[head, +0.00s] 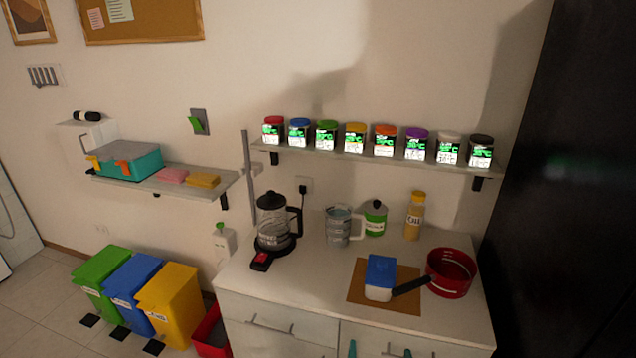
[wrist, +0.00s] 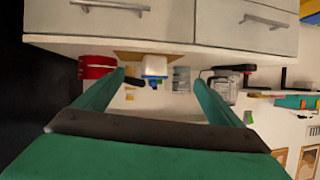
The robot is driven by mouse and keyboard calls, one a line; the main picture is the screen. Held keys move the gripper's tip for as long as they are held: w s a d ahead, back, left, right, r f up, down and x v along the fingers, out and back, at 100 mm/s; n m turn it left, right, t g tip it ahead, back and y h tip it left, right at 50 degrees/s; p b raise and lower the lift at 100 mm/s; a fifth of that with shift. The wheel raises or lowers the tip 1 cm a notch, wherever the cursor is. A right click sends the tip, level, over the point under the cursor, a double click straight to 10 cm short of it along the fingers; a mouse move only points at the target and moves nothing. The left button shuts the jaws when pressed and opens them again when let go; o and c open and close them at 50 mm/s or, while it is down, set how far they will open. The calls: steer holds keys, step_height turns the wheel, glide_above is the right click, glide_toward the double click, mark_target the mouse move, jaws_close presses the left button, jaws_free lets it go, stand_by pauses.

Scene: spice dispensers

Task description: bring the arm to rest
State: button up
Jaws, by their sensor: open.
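My gripper (wrist: 158,80) is open. Its two teal fingers stand wide apart in the wrist view, with nothing held between them. The tips of my gripper (head: 380,351) also show at the bottom edge of the head view, in front of the cabinet drawers and below the counter (head: 330,315) top. The rest of the arm is out of the head view. The wrist view shows the scene upside down.
The counter bears a coffee maker (head: 272,222), a glass jug (head: 339,227), a green jar (head: 375,219), a bottle (head: 414,216), a blue-and-white container (head: 380,277) and a red pot (head: 450,273). Several dispensers stand on the wall shelf (head: 350,163). Coloured bins (head: 170,300) are at lower left.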

steer(key=s+a+f, duration=0.9)
steer(key=s+f, duration=0.2)
steer(key=s, duration=0.3)
steer(key=s+a+r+n+t, duration=0.1)
steer(key=s+a, duration=0.1)
steer(key=s, duration=0.7)
steer(key=s+a+r+n+t+y, duration=0.1)
steer(key=s+a, duration=0.2)
steer(key=s, duration=0.6)
steer(key=shift+s+r+n, duration=0.15)
steer(key=shift+r+n, duration=0.15)
steer(key=shift+r, duration=0.1)
